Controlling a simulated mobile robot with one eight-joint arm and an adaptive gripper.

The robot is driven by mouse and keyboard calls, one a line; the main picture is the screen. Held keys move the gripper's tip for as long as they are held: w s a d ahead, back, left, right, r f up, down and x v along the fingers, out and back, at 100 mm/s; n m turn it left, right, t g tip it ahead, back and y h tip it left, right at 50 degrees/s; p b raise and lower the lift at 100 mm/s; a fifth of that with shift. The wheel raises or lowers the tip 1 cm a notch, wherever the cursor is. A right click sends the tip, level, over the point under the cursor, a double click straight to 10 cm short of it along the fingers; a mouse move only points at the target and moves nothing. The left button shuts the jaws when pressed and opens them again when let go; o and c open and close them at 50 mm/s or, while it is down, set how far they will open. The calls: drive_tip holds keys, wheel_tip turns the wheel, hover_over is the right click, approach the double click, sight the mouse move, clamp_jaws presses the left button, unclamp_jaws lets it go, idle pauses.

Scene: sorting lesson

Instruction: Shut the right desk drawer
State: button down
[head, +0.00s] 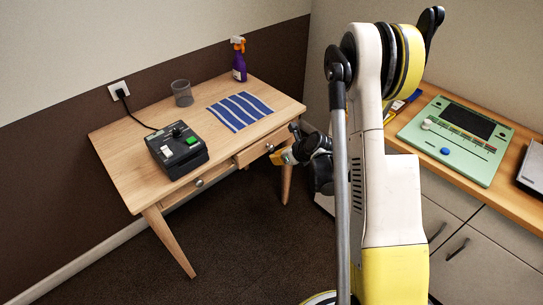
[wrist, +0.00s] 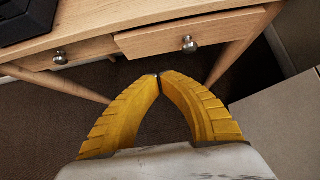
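The wooden desk (head: 150,100) has two drawers under its top, each with a round metal knob. The right drawer (head: 253,153) stands partly out from the desk. In the wrist view its front (wrist: 150,42) sits forward of the left drawer (wrist: 32,62), and its knob (wrist: 189,45) is in plain sight. The left drawer looks flush. My gripper (head: 280,157) is just in front of the right drawer, near its knob. In the wrist view my gripper's yellow fingers (wrist: 159,77) meet at the tips with nothing between them, below the drawer front and apart from it.
On the desk are a black device (head: 177,150), a grey cup (head: 182,93), a blue-striped cloth (head: 239,111) and a purple spray bottle (head: 239,62). A counter (head: 402,115) with a green panel device (head: 455,138) stands at right. The floor before the desk is clear.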

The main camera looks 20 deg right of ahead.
sight(255, 154)
drive_tip(key=x, duration=0.3)
drive_tip(key=r+b+x, duration=0.1)
drive_tip(key=x, duration=0.3)
drive_tip(key=w+b+x, duration=0.1)
drive_tip(key=x, duration=0.2)
drive_tip(key=shift+w+a, duration=0.3)
drive_tip(key=shift+w+a+r, duration=0.1)
drive_tip(key=shift+w+a, duration=0.05)
drive_tip(key=shift+w, duration=0.4)
